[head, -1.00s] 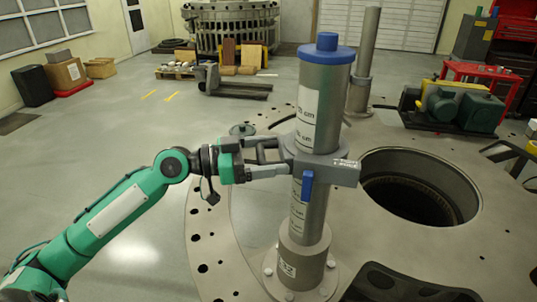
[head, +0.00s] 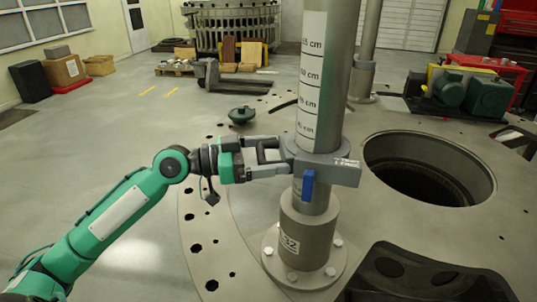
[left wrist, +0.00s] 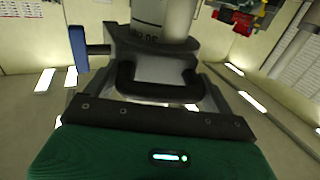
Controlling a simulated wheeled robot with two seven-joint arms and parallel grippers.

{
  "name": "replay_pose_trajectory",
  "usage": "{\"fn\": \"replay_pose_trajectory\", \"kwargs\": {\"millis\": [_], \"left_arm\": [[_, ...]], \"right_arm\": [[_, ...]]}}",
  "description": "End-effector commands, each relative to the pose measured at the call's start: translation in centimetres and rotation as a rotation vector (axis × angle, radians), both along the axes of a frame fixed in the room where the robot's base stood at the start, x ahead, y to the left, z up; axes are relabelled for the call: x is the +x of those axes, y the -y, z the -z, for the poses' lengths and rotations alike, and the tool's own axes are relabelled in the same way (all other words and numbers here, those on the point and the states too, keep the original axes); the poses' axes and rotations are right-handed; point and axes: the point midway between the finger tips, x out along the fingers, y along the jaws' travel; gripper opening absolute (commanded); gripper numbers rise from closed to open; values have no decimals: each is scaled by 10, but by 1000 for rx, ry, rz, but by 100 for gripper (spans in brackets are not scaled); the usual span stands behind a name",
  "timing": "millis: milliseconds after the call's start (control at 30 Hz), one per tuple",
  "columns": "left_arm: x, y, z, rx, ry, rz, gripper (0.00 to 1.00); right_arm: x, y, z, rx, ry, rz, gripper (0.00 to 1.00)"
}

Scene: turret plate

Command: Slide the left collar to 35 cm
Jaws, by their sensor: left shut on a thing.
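The left collar (head: 318,168) is a grey clamp around the near steel post (head: 334,80), with a blue lever (head: 308,185) hanging below it. It sits low on the post, a short gap above the thick base sleeve (head: 308,225). My left gripper (head: 280,158) is shut on the collar's left side. The left wrist view shows the collar (left wrist: 118,45) and blue lever (left wrist: 78,48) beyond the green palm. A white cm scale (head: 308,90) runs up the post above the collar; the mark at the collar's edge is too blurred to read. My right gripper is out of view.
A round hole (head: 430,170) opens in the plate (head: 235,235) right of the post. A second post (head: 367,50) stands behind. A dark bracket (head: 430,278) lies at the front right. The floor at left is clear up to the pallet jack (head: 235,80).

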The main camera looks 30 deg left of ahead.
Motion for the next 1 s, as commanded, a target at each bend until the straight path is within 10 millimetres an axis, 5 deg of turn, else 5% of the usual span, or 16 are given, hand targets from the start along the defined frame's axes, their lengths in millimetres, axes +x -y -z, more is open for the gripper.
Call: {"fn": "replay_pose_trajectory", "kwargs": {"millis": [200,567,600,1000], "left_arm": [[1,-1,19,3,2,-3,46],[1,-1,19,3,2,-3,46],[1,-1,19,3,2,-3,91],[-2,-4,20,1,1,-2,93]], "right_arm": [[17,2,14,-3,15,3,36],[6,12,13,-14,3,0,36],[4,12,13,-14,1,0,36],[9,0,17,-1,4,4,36]]}}
